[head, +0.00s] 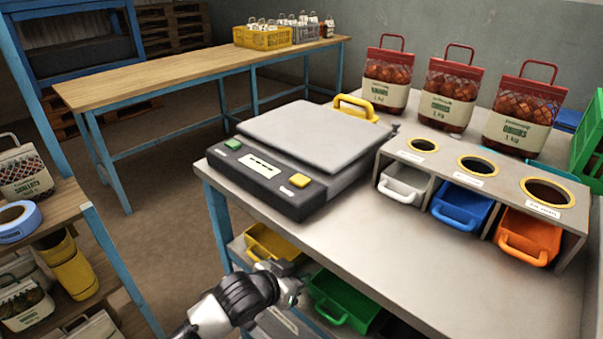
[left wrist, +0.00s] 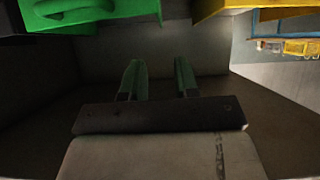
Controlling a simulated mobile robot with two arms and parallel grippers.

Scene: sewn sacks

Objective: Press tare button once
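The scale (head: 292,155) stands on the grey table, with a flat bare weighing plate on top. Its dark front panel carries a green button (head: 233,144) at the left, a white display (head: 262,166) in the middle and a yellow button (head: 299,180) at the right. I cannot read which button is tare. My left gripper (head: 290,270) is in front of the table's near edge, below the scale and apart from it. In the left wrist view its two green fingers (left wrist: 158,75) are spread with nothing between them. My right gripper is not in view.
A stand with three round holes (head: 476,165) holds white, blue and orange bins right of the scale. Red net sacks (head: 388,77) stand behind. Yellow (head: 268,243) and green (head: 342,300) bins sit under the table edge near my left gripper. The table front is clear.

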